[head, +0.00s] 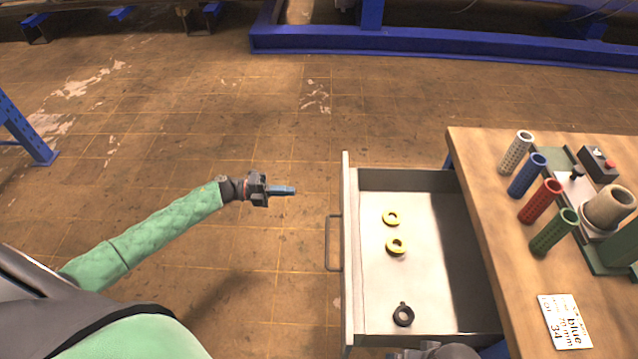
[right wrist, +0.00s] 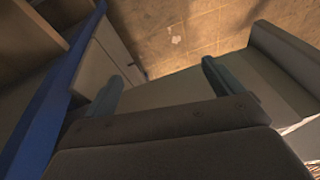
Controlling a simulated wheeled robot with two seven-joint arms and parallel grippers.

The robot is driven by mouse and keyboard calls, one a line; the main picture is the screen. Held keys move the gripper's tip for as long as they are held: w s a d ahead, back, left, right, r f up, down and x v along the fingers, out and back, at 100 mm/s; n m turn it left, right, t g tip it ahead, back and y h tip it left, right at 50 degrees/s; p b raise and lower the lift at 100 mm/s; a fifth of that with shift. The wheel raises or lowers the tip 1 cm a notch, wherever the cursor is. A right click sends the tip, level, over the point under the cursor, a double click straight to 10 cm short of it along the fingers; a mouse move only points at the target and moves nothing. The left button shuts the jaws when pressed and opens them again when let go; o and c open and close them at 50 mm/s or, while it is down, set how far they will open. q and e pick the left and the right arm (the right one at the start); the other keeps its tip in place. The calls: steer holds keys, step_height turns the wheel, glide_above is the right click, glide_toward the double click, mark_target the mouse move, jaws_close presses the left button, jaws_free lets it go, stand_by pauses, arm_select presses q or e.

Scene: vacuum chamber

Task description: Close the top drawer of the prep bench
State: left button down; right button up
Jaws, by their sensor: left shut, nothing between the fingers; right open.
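The top drawer (head: 378,285) of the wooden prep bench (head: 490,215) is pulled well out to the left in the head view. Its front panel (head: 347,270) carries a bar handle (head: 329,243) facing left. My left gripper (head: 285,190) is shut and empty, in the air left of the drawer front and apart from the handle. My right gripper (right wrist: 162,70) is open, with its two fingers spread in the right wrist view and grey panels beyond them. In the head view only part of my right arm shows, at the bottom edge below the drawer.
The bench top holds coloured perforated tubes (head: 540,200), a fixture (head: 607,208) and a label card (head: 565,322). A blue post (right wrist: 50,115) stands left in the right wrist view. Floor left of the drawer is clear.

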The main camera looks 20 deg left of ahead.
arm_select(q)
steer(key=p+x, duration=0.2)
steer(key=x, duration=1.1)
steer(key=shift+d, duration=0.3)
arm_select(e)
steer(key=shift+g+h, duration=0.3)
steer(key=shift+h, duration=0.1)
steer(key=d+r, duration=0.1)
steer(key=s+d+r, duration=0.1)
steer(key=shift+s+d+r, duration=0.2)
steer(key=shift+d+r, duration=0.15)
steer(key=shift+r, duration=0.05)
arm_select(q)
steer(key=shift+r, duration=0.1)
arm_select(e)
steer(key=shift+w, duration=0.15)
